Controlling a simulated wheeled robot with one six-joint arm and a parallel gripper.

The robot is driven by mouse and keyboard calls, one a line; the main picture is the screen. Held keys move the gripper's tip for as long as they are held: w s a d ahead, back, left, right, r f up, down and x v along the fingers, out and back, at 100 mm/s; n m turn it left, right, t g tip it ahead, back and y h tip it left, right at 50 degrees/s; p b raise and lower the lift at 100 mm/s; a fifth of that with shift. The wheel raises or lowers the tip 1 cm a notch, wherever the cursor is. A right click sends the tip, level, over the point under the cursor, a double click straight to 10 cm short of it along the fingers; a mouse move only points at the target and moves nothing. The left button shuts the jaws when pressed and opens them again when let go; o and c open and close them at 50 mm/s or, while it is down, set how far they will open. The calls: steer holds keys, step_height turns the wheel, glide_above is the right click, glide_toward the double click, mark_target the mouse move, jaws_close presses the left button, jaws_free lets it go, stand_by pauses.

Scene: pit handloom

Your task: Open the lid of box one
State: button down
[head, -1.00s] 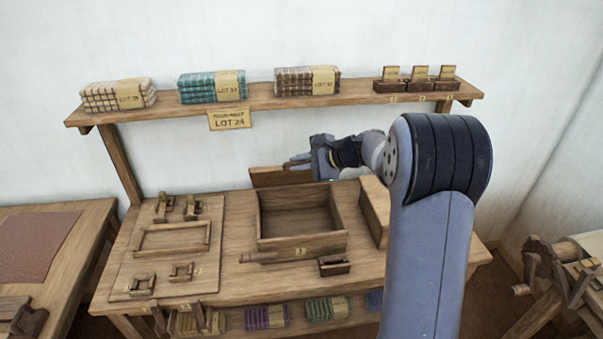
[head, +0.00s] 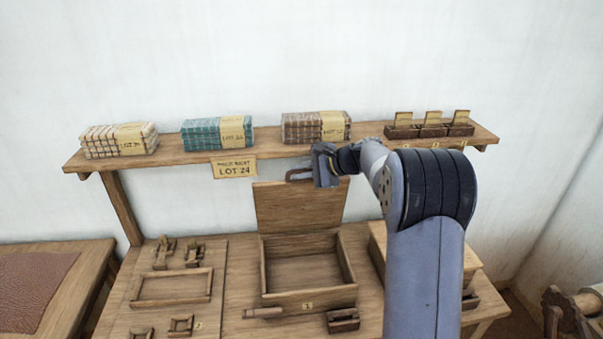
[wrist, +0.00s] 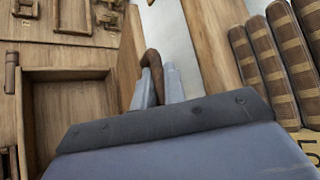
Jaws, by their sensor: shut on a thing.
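Box one (head: 310,299) is an open-topped wooden box on the bench, with a label "1" on its front; its inside looks empty. Its lid (head: 299,206) stands raised along the back edge, its broad face towards the head camera. A dark handle (head: 299,172) sits at the lid's top edge. My gripper (head: 314,170) is at the handle's right part, shut on it. In the wrist view the brown handle (wrist: 151,62) lies between my two grey fingers (wrist: 158,84), and the lid (wrist: 131,55) shows beside them.
A shelf (head: 270,147) with cloth bundles runs just behind and above my gripper. Another wooden box (head: 376,250) stands to the right. A board with small frames (head: 172,288) lies left, and a small dark tray (head: 343,320) sits in front.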

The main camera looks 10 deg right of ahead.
steer(key=c, duration=1.5)
jaws_free()
steer(key=shift+s+d, duration=0.1)
steer(key=b+v, duration=0.2)
steer(key=v, duration=0.8)
steer(key=shift+s+d+r, duration=0.15)
steer(key=shift+d+r, duration=0.1)
steer(key=shift+r, duration=0.05)
